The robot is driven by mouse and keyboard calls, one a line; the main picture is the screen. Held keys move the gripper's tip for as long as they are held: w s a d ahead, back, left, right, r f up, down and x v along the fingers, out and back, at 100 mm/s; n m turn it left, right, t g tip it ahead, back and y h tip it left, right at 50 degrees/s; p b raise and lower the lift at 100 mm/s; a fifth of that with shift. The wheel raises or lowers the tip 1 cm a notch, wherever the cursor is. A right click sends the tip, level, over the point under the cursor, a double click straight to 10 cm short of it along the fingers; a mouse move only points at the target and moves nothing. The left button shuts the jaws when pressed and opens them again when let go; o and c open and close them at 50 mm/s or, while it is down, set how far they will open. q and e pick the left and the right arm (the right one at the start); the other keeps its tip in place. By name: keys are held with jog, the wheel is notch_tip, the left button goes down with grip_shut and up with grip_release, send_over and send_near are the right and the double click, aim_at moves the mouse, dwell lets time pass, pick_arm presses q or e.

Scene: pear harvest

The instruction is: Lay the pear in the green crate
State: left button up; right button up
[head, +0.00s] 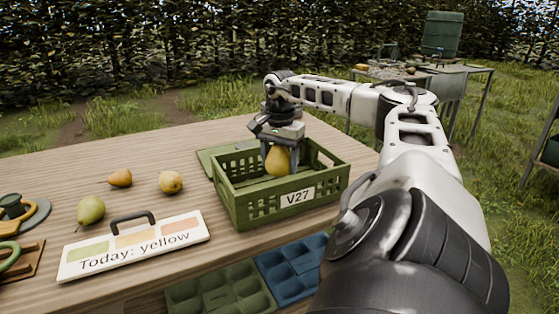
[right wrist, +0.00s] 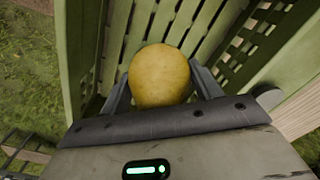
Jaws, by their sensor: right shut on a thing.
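A yellow pear (head: 279,160) is held between the fingers of my right gripper (head: 277,158). It shows large in the right wrist view (right wrist: 159,76), with a finger on each side. The green crate (head: 252,208), labelled V27, stands on the wooden table. The pear and fingertips are inside the crate's opening, near its middle. In the right wrist view the crate's slatted floor and walls (right wrist: 80,60) surround the pear. I cannot tell whether the pear touches the floor. My left gripper is not in view.
Three other pears lie on the table: a green one (head: 91,210), an orange-brown one (head: 120,178) and a yellow one (head: 171,182). A sign (head: 135,246) reads "Today: yellow". Green (head: 220,290) and blue (head: 292,262) trays sit below the table's front edge.

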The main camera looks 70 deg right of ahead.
jog(key=shift+f+b, duration=0.4)
jog(key=shift+f, duration=0.25)
jog(key=shift+f+b, duration=1.15)
jog(key=shift+f, duration=0.75)
dwell(0.8)
jog(key=o, duration=1.2)
